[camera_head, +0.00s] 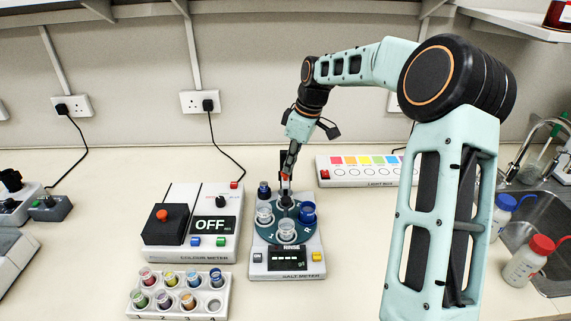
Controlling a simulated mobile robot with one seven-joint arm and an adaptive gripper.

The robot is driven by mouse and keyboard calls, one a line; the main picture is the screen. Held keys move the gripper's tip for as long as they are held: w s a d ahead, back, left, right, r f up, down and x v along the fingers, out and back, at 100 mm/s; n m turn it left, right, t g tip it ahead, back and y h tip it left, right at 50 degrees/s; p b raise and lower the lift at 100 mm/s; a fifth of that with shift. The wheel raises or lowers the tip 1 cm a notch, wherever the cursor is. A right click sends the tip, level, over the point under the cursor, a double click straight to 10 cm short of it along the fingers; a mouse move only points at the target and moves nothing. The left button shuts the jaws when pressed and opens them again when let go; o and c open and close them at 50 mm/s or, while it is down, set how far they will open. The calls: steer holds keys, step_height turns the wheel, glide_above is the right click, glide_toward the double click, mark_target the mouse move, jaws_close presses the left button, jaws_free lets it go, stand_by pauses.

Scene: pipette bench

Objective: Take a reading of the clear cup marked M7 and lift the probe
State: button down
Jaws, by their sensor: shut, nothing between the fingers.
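The salt meter (287,263) stands on the bench at the picture's middle, with a dark teal turntable (268,233) on top. Clear cups sit on the turntable at its left (264,213) and front (286,230), and a blue cup (308,213) at its right. No M7 mark can be read on either clear cup. "RINSE" shows on the front of the turntable. My gripper (286,179) is shut and empty, pointing down above the back of the turntable. It partly hides the dark upright and the probe, so I cannot tell the probe's height.
The colour meter (189,257), its display reading OFF, stands to the left. A rack of coloured vials (180,309) is in front of it. The light box (368,183) lies behind to the right. Wash bottles (523,268) and a sink are at the far right. Bare bench lies right of the salt meter.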

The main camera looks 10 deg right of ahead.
steer(key=shift+r, duration=0.2)
steer(key=shift+s+d+r+p, duration=0.25)
steer(key=shift+s+d, duration=0.15)
steer(key=shift+d, duration=0.25)
steer(key=shift+s+d+r+p, duration=0.2)
steer(key=shift+s+d, duration=0.15)
steer(key=shift+d, duration=0.25)
steer(key=shift+r, duration=0.1)
steer(key=v, duration=1.2)
